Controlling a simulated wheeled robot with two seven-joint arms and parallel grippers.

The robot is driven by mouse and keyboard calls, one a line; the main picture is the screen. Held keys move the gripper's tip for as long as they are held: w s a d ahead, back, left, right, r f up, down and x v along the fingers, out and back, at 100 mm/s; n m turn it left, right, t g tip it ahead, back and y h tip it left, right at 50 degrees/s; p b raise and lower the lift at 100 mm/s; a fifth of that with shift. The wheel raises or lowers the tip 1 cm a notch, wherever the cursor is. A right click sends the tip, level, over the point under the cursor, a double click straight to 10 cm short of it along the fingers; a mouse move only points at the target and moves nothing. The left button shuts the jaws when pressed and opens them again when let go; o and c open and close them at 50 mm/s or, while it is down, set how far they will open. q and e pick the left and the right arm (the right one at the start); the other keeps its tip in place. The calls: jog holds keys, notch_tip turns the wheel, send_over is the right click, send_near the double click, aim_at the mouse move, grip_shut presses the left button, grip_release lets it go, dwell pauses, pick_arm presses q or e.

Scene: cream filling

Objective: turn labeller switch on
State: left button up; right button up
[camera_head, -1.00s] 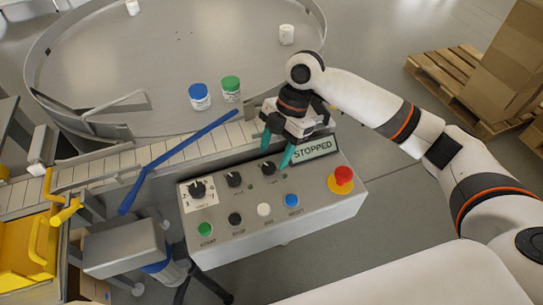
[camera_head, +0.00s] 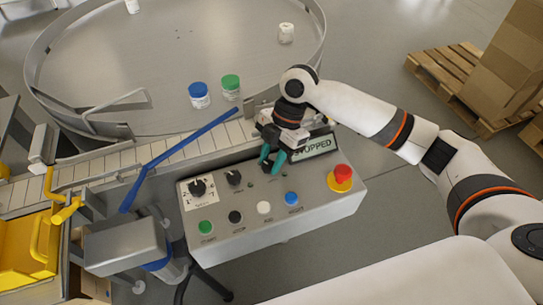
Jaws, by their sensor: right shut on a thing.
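The grey control box (camera_head: 328,206) carries a row of black rotary switches along its top. The leftmost switch (camera_head: 198,188) sits on a white dial plate, and another black switch (camera_head: 234,177) is right of it. My right gripper (camera_head: 272,166) reaches down from behind the box, its teal fingers closed around the third, rightmost black switch, which they mostly hide. I cannot read the labels or the switch's angle. The display (camera_head: 318,146) reads STOPPED, partly covered by the gripper. My left gripper is not in view.
Green (camera_head: 205,227), black, white and blue (camera_head: 291,198) push buttons line the box front. A red emergency stop (camera_head: 342,175) is at its right. A blue bar (camera_head: 180,160) and conveyor lie behind. Jars stand on the round table (camera_head: 150,50).

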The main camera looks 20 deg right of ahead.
jog(key=shift+r+p, duration=0.2)
jog(key=shift+p, duration=0.25)
jog(key=m+t+p, duration=0.1)
jog(key=m+p, duration=0.2)
jog(key=p, duration=0.1)
jog(key=m+t+p, duration=0.1)
jog(key=m+p, duration=0.2)
jog(key=p, duration=0.1)
jog(key=m+t+p, duration=0.1)
jog(key=m+p, duration=0.2)
jog(key=p, duration=0.2)
jog(key=shift+s+r+m+t, duration=0.15)
jog(key=shift+s+m+t, duration=0.15)
jog(key=shift+s+m, duration=0.1)
jog(key=shift+f+m+t+p, duration=0.2)
jog(key=shift+m+t+p, duration=0.3)
jog(key=shift+m+p, duration=0.7)
jog(key=o, duration=1)
jog(key=shift+f, duration=0.1)
jog(key=shift+c, duration=0.2)
jog(key=b+v, duration=0.2)
jog(key=v, duration=1)
jog(key=shift+a, duration=0.25)
